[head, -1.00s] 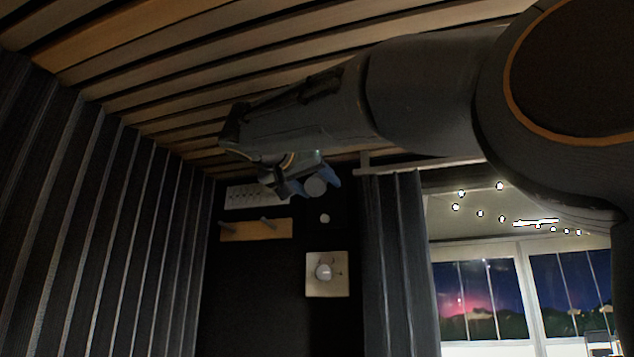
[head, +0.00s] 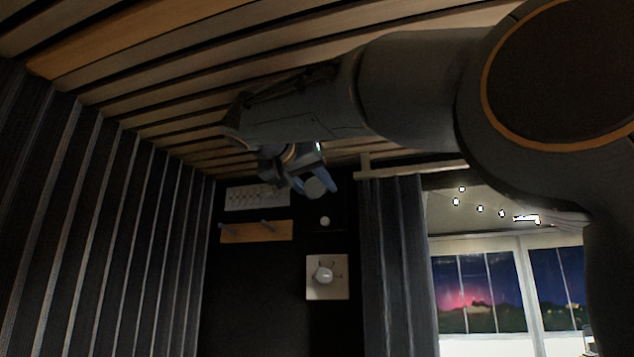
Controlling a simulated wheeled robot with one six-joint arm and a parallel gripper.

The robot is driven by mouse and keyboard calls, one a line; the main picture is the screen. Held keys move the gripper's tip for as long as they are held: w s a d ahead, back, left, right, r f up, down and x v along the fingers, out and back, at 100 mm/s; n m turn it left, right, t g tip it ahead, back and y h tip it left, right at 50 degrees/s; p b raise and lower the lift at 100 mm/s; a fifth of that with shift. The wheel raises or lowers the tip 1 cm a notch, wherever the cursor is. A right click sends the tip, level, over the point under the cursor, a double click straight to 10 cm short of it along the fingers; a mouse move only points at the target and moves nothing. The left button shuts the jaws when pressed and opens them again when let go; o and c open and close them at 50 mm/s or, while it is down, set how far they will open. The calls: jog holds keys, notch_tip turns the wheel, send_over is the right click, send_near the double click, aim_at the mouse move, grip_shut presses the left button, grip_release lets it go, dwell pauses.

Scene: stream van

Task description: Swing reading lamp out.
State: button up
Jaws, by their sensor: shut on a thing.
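My gripper (head: 314,184) is at the upper middle of the head view, close to the dark back wall, with its two blue fingertips pointing down and right. It is shut on a small round grey piece, which looks like the head of the reading lamp (head: 315,189). The lamp's arm and mount cannot be made out behind the gripper and in the dark. My own arm reaches across from the right, just under the ceiling.
The slatted ceiling is close above my arm. On the back wall are a white switch panel (head: 256,197), a wooden peg rail (head: 256,232), a small round knob (head: 325,221) and a square dial plate (head: 327,277). A dark curtain (head: 400,270) hangs right, beside the windows.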

aim_at(312, 181)
jog(key=o, duration=1)
jog(key=shift+o, duration=0.2)
jog(key=b+v, duration=0.3)
jog(key=v, duration=0.3)
jog(key=shift+s+a, duration=0.2)
jog(key=shift+s, duration=0.1)
jog(key=shift+s+a+r, duration=0.15)
jog(key=shift+s+a, duration=0.05)
jog(key=shift+s, duration=0.3)
